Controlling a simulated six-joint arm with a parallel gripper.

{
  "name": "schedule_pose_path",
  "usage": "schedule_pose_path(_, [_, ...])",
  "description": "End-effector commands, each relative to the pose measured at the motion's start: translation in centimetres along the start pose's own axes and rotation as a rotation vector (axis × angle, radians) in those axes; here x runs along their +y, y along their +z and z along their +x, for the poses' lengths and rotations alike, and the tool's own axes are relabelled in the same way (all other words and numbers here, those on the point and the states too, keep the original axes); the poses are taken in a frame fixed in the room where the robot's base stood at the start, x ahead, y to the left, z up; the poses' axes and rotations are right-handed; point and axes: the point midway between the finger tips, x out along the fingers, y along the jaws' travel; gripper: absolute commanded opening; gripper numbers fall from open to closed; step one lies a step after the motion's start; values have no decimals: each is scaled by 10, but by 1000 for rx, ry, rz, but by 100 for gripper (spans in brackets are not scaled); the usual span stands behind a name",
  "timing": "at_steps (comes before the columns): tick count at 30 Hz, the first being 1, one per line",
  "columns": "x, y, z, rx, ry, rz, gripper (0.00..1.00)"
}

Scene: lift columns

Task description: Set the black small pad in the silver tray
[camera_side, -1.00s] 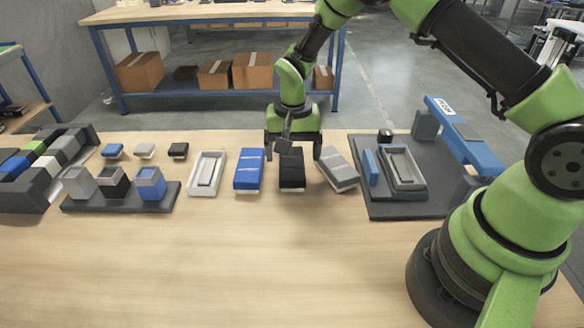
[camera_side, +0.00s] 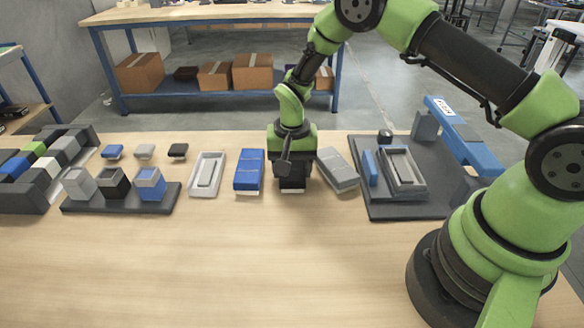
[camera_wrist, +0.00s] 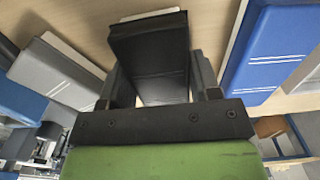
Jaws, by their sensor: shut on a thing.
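The black small pad (camera_side: 178,150) appears to be the dark little block at the back of the table, left of my gripper (camera_side: 291,168). The pale silver tray (camera_side: 206,175) lies flat between that pad and the blue block, with a raised inner part. My gripper is shut on a larger black block (camera_side: 292,186), one finger on each side. The wrist view shows this black block (camera_wrist: 150,55) between the fingers, with a white edge at its far end. Most of it is hidden by the gripper in the side view; I cannot tell whether it is clear of the table.
A blue block (camera_side: 249,170) and a grey block (camera_side: 337,169) flank my gripper closely. A dark fixture (camera_side: 385,205) holding a grey tray (camera_side: 405,178) is at right. The front table is clear.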

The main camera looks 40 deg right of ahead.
Motion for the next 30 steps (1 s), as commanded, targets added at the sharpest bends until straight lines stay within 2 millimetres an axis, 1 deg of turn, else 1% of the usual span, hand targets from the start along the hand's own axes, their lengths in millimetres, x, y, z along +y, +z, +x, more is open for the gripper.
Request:
schedule_pose_path(2, [0,0,-3,1,-1,0,32])
schedule_pose_path(5, [-1,-1,-15,3,-3,1,32])
schedule_pose_path(12, [-1,-1,-65,5,-4,1,32])
schedule_pose_path(15, [0,0,-82,3,-2,1,32])
schedule_pose_path(17, [2,-1,-90,2,0,1,32])
schedule_pose_path(19, [10,-4,-97,2,0,5,32])
schedule_pose_path(20, [16,-6,-99,1,1,6,32])
schedule_pose_path(23, [48,-14,-103,-1,4,12,32])
schedule_pose_path(24, [65,-17,-104,-2,3,15,32])
schedule_pose_path(26, [93,-18,-105,-3,4,19,32])
schedule_pose_path(27, [111,-18,-106,-3,4,19,32])
schedule_pose_path(30, [155,-11,-108,-2,2,22,32])
